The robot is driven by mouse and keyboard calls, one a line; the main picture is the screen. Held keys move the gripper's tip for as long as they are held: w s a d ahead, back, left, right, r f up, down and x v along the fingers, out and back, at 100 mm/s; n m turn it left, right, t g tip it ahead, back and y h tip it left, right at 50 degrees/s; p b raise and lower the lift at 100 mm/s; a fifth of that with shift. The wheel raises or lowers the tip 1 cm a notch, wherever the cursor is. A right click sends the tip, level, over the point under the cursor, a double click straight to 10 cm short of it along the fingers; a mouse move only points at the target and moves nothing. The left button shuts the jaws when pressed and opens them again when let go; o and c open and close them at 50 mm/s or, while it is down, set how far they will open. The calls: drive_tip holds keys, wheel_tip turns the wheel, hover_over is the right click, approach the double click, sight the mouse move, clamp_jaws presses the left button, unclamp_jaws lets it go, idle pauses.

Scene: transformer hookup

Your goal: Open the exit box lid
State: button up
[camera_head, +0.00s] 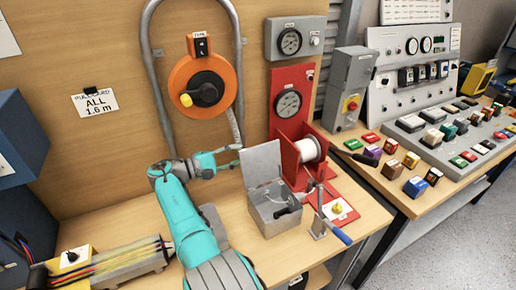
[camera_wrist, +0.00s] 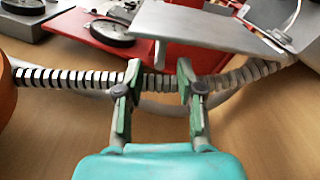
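The exit box (camera_head: 274,214) is a small grey metal box on the wooden bench. Its lid (camera_head: 262,164) stands raised at the back of the box, so the box is open at the top. My gripper (camera_head: 234,157) is left of the lid, close to its upper left edge. In the wrist view the fingers of my gripper (camera_wrist: 158,70) are apart with nothing held between them. A grey plate, which looks like the lid (camera_wrist: 205,30), lies beyond the fingertips. I cannot tell whether a finger touches it.
A ribbed conduit (camera_wrist: 60,78) runs behind the fingers. A red stand with a white spool (camera_head: 308,149) is right of the lid. A crank with a blue handle (camera_head: 341,236) stands in front of it. An orange reel (camera_head: 200,85) hangs on the wall.

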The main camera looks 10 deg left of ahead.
sight(257, 148)
drive_tip(key=x, duration=0.7)
drive_tip(key=shift+w+d, duration=0.2)
drive_tip(key=shift+d, duration=0.05)
clamp_jaws()
